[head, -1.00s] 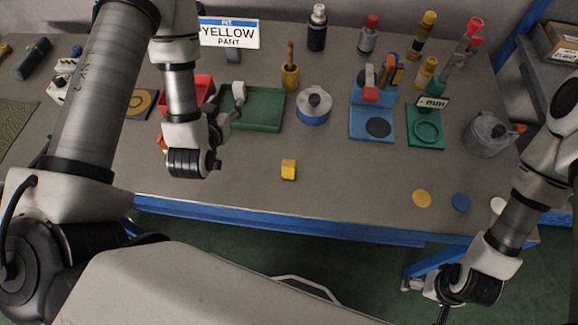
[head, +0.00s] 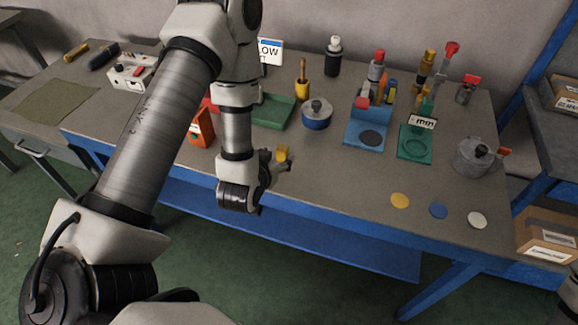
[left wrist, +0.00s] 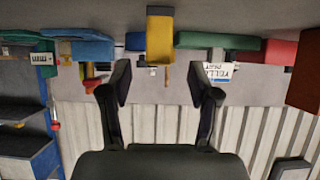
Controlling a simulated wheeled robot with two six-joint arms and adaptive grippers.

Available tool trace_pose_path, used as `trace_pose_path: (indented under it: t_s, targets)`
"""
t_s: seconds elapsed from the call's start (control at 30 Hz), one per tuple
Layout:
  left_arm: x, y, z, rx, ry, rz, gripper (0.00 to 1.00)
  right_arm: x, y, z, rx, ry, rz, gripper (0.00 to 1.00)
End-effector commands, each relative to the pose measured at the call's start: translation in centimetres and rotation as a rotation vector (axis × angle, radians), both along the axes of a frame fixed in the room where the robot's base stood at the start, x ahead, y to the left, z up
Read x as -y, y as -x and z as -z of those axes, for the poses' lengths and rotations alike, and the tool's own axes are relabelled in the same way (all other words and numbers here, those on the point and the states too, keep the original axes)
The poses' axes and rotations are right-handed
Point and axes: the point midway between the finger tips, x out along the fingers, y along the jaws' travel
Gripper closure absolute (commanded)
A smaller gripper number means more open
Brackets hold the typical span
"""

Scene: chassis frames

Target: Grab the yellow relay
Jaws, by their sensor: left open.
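The yellow relay (head: 283,153) is a small yellow block on the grey workbench (head: 330,185) near its front edge, partly hidden behind my left gripper (head: 276,168) in the head view. In the left wrist view, which is upside down, the relay (left wrist: 160,40) stands at the top centre. My left gripper (left wrist: 163,86) shows there with its two dark fingers spread apart and nothing between them. The relay lies in line with the gap, beyond the fingertips. My right gripper is not in view.
A green tray (head: 272,112), a blue-based round pot (head: 317,115) and an orange block (head: 202,127) stand behind or beside the relay. Blue (head: 365,137) and green (head: 414,146) fixtures are to the right. The bench front right of the relay is clear up to several discs.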

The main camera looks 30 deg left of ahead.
Motion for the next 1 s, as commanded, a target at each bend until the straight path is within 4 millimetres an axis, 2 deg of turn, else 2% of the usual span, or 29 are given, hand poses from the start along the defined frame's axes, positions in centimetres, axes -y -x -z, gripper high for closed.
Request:
trace_pose_path:
  t_s: [0.2,0.3,0.57,0.6,0.73,1.0]
  targets:
    - [-0.6,-3.2,0.8,0.002,-0.002,0.002,0.38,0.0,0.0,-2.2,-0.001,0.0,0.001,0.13]
    - [-1.0,-4.5,1.9,0.001,-0.001,0.002,0.38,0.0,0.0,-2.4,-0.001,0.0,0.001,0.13]
    - [-1.1,-5.0,2.4,-0.001,0.0,0.001,0.38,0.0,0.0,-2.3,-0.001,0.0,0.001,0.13]
    - [-1.1,-5.0,2.4,-0.001,0.0,0.001,0.53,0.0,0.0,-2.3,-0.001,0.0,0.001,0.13]
    - [-1.1,-5.0,2.4,0.0,0.0,0.001,0.99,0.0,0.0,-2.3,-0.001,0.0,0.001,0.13]
    - [-1.1,-5.0,2.4,0.0,0.0,0.001,1.0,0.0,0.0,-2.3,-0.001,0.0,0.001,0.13]
